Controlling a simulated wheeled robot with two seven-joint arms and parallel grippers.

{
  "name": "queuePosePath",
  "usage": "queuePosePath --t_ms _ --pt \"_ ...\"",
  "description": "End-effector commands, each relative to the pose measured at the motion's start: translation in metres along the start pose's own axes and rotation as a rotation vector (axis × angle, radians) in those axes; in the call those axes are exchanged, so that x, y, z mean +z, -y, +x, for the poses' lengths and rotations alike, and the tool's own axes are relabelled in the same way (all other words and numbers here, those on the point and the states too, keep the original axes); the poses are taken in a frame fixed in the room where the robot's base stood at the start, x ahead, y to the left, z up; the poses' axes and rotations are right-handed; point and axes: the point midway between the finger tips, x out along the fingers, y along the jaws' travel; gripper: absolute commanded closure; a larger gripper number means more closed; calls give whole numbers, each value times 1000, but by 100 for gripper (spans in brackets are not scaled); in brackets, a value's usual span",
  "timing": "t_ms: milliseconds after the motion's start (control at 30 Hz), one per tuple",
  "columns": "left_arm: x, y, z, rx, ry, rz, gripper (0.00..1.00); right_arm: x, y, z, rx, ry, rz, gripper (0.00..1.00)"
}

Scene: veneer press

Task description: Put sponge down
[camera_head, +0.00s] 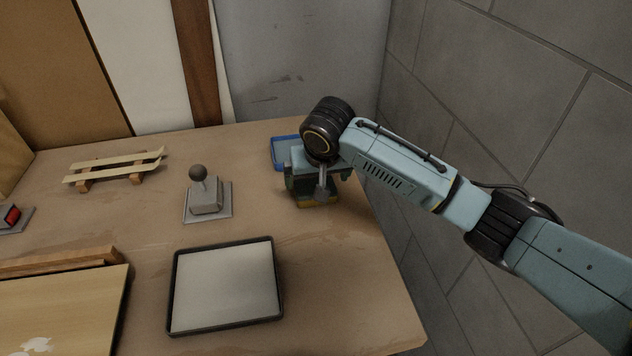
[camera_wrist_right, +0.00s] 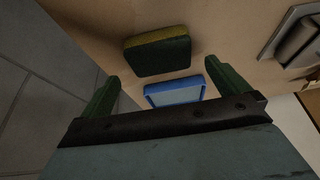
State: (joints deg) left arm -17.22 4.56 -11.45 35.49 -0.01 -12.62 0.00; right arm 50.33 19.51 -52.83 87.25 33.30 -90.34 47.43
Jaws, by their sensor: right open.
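The sponge (camera_wrist_right: 158,54), dark green with a yellow layer, lies on the table in the right wrist view, beyond and between my fingertips. In the head view, its yellow edge (camera_head: 318,204) shows just below my right gripper (camera_head: 319,184), which hides much of it. My right gripper also shows in the wrist view (camera_wrist_right: 161,70), with its two green fingers spread apart and clear of the sponge's sides. A shallow blue tray (camera_head: 279,153) stands behind the gripper, partly hidden; it also shows in the wrist view (camera_wrist_right: 149,97). My left gripper is out of view.
A grey lever with a round knob (camera_head: 205,193) stands left of the sponge. A black-rimmed tray (camera_head: 172,303) with a pale inside lies in front. A slatted wooden rack (camera_head: 114,168) is at the back left. A block wall (camera_head: 500,80) rises beyond the table's right edge.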

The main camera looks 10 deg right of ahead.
Motion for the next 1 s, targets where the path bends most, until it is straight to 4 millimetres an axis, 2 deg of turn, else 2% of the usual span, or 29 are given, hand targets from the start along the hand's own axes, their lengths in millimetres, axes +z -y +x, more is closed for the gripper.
queuePosePath --t_ms 33,100,333,500,900,1000 --pt "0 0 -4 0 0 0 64 -1 0 -14 -1 -3 -1 0" --pt "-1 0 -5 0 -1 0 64 -1 0 -28 -1 -3 -1 0" --pt "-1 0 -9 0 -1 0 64 -1 0 -61 0 -1 0 0" --pt "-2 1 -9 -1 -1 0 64 0 0 -68 1 1 1 0" --pt "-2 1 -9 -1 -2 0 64 0 0 -68 1 0 1 0" --pt "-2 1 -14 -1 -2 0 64 -2 0 -74 1 0 1 0"
